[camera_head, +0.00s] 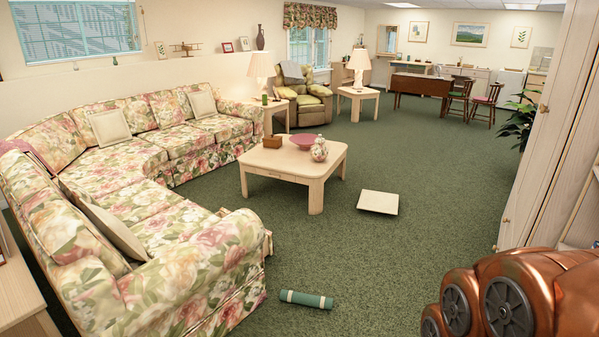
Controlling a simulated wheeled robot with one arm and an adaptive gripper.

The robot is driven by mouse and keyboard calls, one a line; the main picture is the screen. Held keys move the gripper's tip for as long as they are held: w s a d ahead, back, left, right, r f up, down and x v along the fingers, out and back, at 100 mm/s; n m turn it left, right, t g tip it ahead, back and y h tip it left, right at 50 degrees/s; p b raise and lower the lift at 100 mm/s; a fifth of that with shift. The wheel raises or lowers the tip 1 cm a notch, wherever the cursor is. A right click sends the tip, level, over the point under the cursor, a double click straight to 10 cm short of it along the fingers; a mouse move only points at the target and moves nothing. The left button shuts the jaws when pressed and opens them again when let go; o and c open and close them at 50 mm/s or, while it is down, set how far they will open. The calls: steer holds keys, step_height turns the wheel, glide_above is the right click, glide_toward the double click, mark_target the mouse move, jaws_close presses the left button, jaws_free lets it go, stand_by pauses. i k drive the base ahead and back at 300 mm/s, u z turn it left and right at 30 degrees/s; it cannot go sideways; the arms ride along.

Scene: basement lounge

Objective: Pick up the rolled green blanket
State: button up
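The rolled green blanket (306,299) lies on the green carpet near the bottom middle of the head view. It is a small teal-green roll with pale bands near its ends. It lies just right of the near end of the floral sofa. A copper-coloured part of my arm fills the bottom right corner. My gripper is not in view.
The floral sectional sofa (184,263) curves along the left. A low wooden coffee table (316,190) with a pink bowl (302,140) and a patterned jar (319,149) stands mid-room. A cream cushion (378,202) lies on the floor.

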mark_target(290, 297)
steer(key=i, duration=2.05)
steer(key=z, duration=1.85)
steer(key=i, duration=0.95)
steer(key=u, duration=4.25)
